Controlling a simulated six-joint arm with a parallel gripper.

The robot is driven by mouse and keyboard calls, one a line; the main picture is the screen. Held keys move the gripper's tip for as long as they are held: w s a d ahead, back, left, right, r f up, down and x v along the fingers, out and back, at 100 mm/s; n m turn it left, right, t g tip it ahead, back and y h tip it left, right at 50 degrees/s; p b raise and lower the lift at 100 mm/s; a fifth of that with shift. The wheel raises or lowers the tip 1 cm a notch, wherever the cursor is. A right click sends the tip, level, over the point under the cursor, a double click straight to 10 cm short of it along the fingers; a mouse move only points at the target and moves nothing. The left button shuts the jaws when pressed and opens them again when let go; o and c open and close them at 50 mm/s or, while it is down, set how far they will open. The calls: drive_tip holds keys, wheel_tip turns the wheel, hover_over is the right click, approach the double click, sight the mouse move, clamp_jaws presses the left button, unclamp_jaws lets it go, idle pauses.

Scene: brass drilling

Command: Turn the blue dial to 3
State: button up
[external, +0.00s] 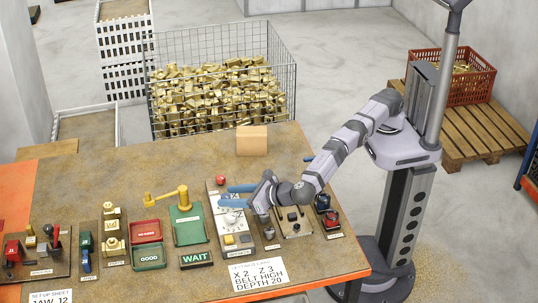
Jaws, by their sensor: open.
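My gripper (226,196) is open, with its two blue fingers apart and pointing left over a white panel (214,205) on the workbench. A pale round knob (231,218) shows on this panel just in front of the fingers. I cannot make out a blue dial for certain; the fingers cover part of the panel. No dial setting can be read. A card (257,274) at the front edge reads X 2, Z 3, BELT HIGH, DEPTH 20.
A red button (220,180) stands behind the fingers. A wooden board with controls (293,222) lies right of the panel, under my arm. A cardboard-coloured block (252,140) stands at the back.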

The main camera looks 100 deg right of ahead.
drive_tip(key=b+v, duration=0.1)
drive_tip(key=v, duration=0.6)
drive_tip(key=shift+w, duration=0.1)
